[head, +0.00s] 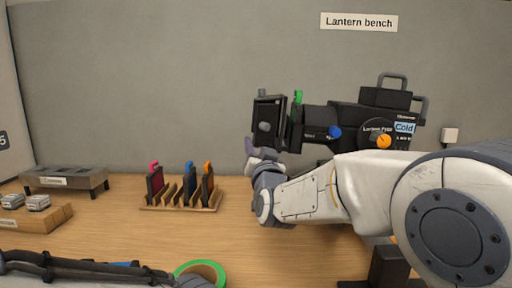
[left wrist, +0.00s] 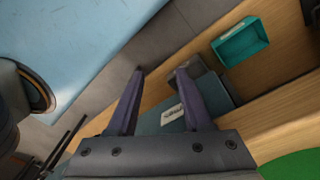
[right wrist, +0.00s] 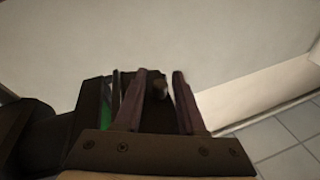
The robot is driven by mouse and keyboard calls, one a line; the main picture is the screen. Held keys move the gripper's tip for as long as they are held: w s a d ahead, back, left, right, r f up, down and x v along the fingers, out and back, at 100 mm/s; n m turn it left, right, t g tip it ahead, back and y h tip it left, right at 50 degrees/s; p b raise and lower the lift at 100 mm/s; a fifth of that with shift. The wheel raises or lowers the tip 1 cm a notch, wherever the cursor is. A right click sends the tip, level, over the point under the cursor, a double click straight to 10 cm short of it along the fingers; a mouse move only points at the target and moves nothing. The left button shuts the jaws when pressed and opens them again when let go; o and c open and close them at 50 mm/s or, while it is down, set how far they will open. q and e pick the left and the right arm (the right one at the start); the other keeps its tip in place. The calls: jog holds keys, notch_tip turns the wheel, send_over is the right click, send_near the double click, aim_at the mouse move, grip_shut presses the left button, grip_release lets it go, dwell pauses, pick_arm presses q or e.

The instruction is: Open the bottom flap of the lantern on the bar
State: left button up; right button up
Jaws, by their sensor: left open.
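The black lantern (head: 350,118) is at the right in the head view, its front end facing left. A dark upright flap panel (head: 268,112) with a grey knob (head: 264,127) is at that front end. I cannot tell which flap it is; the lower front edge is partly hidden by my right gripper. My right gripper (head: 255,150) is just below the panel, fingers apart. In the right wrist view, the dark panel and a round knob (right wrist: 159,90) show between or behind the fingers, with no clear grip. My left gripper (left wrist: 161,72) is open and empty, away from the lantern.
A wooden rack (head: 180,208) holds pink-, blue- and orange-tabbed frames. A black stand (head: 386,266) is below my right arm. The bench between rack and arm is clear.

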dwell(0.3)
jog(key=v, duration=1)
jog(key=shift+s+b, duration=0.2)
jog(key=shift+b, duration=0.25)
jog(key=shift+f, duration=0.15)
